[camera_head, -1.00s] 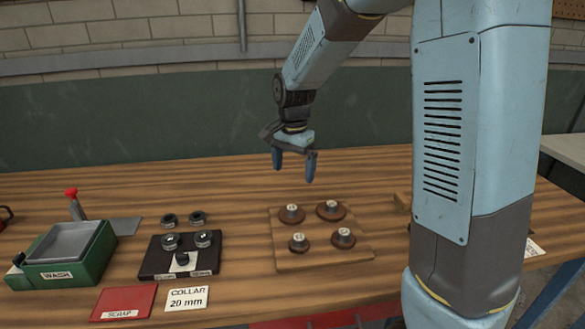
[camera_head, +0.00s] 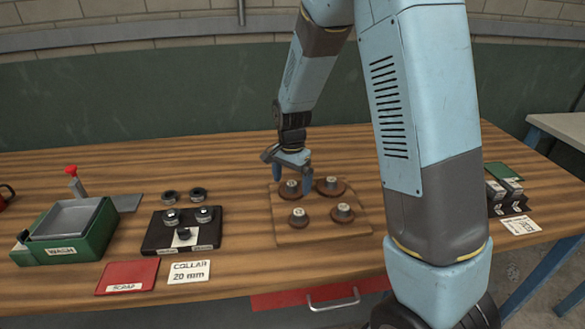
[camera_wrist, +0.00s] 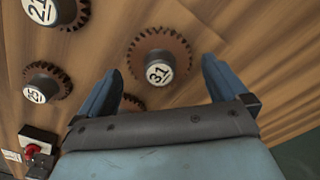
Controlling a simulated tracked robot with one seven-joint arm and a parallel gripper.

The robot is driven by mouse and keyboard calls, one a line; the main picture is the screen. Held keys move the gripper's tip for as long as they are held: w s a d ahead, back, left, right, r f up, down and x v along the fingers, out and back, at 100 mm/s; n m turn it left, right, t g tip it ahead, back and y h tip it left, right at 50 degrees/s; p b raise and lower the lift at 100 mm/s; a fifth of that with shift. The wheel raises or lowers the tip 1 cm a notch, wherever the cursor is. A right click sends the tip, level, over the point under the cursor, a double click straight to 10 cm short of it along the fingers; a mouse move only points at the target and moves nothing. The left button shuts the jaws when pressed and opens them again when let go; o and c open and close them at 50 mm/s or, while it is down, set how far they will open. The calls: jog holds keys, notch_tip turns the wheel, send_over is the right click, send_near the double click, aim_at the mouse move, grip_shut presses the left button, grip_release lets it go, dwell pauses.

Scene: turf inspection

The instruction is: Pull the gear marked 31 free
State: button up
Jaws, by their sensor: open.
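The gear marked 31 (camera_wrist: 158,60) is rusty brown with a white numbered cap. In the wrist view it lies between the tips of my gripper (camera_wrist: 162,66), whose blue fingers are spread and empty. In the head view my gripper (camera_head: 292,180) is low over the back left gear (camera_head: 290,188) of the wooden board (camera_head: 330,234), with a finger to either side. Whether the fingers touch it cannot be told. Other gears stand close by: back right (camera_head: 330,185), front left (camera_head: 298,217) and front right (camera_head: 342,212).
Left of the board is a black block (camera_head: 160,238) with dark collars. Farther left are a green wash tray (camera_head: 98,235) and a red scrap mat (camera_head: 127,276). A collar label (camera_head: 189,271) lies in front. A rack with grey blocks (camera_head: 507,193) stands at right.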

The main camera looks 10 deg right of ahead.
jog(key=shift+f, duration=0.9)
jog(key=shift+c, duration=0.4)
jog(key=c, duration=1)
jog(key=o, duration=0.5)
jog(key=c, duration=0.5)
